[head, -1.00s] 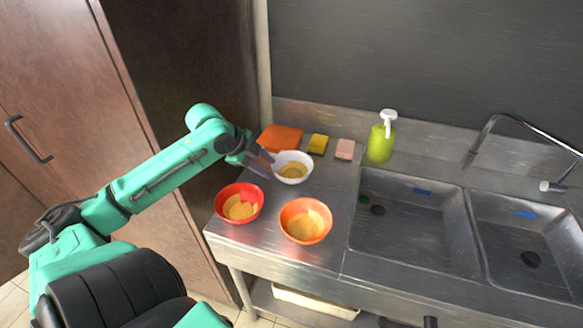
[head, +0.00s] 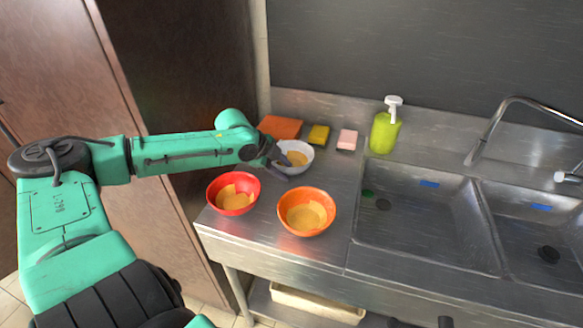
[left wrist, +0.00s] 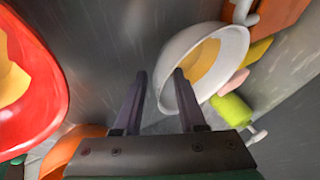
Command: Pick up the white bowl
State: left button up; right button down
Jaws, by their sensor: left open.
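The white bowl (head: 299,168) stands on the steel counter with yellowish food in it, behind the red and orange bowls. It also shows in the left wrist view (left wrist: 170,92), tilted in the picture. My left gripper (head: 282,161) is at the bowl's left side and hides part of its rim. In the left wrist view my left gripper (left wrist: 160,73) is open, with the bowl's rim appearing between its two fingers. Whether a finger touches the bowl I cannot tell. My right gripper does not show.
A red bowl (head: 233,204) and an orange bowl (head: 306,224) stand close in front. An orange cloth (head: 281,127), a yellow sponge (head: 319,134), a pink sponge (head: 347,139) and a green soap bottle (head: 385,132) are behind. The double sink (head: 420,262) is at right.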

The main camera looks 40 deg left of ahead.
pick_arm(q)
jog(key=shift+d, duration=0.1)
grip_shut()
dwell(1.2)
